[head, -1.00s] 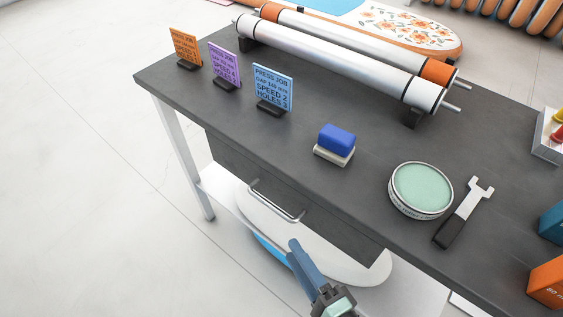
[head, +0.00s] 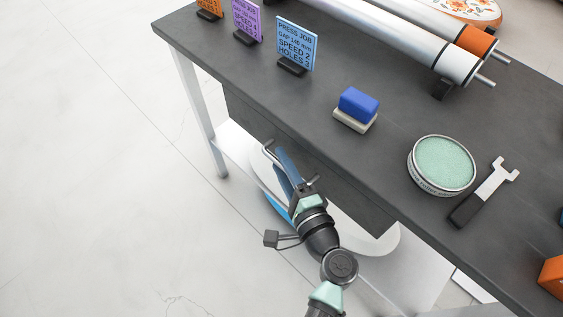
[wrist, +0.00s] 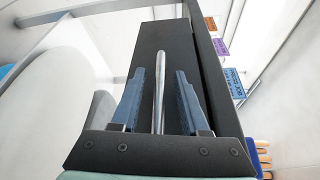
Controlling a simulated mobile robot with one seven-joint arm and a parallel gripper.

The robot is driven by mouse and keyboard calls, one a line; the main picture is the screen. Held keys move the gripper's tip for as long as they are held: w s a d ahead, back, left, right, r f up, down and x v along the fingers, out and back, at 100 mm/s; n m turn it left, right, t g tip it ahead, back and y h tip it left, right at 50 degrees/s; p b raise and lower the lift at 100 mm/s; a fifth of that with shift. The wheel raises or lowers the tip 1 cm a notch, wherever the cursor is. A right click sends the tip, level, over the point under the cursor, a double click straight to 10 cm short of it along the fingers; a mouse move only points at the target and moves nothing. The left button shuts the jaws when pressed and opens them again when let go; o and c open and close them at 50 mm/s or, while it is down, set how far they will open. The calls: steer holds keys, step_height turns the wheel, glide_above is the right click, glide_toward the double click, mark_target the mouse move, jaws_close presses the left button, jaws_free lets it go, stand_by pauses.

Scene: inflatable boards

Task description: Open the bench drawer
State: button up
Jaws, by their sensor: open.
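The bench (head: 300,112) has a dark grey top, and its drawer front (head: 352,200) is a dark panel under the front edge. The drawer looks shut. Its metal bar handle (head: 267,146) is partly hidden by my gripper (head: 281,155) in the head view. In the wrist view the handle (wrist: 160,80) runs between the two blue fingers of my gripper (wrist: 160,74), with a visible gap on each side. My gripper is open around the bar and does not grip it.
On the bench top are a blue-and-cream block (head: 357,108), a round green tin (head: 442,165), a wrench (head: 484,193), job cards (head: 295,46) and rollers (head: 425,42). A white shelf (head: 232,142) and a rounded white board (head: 382,240) lie below the drawer. Floor at left is clear.

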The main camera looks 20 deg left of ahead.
steer(key=shift+w+a, duration=0.2)
jaws_close()
stand_by(1.4)
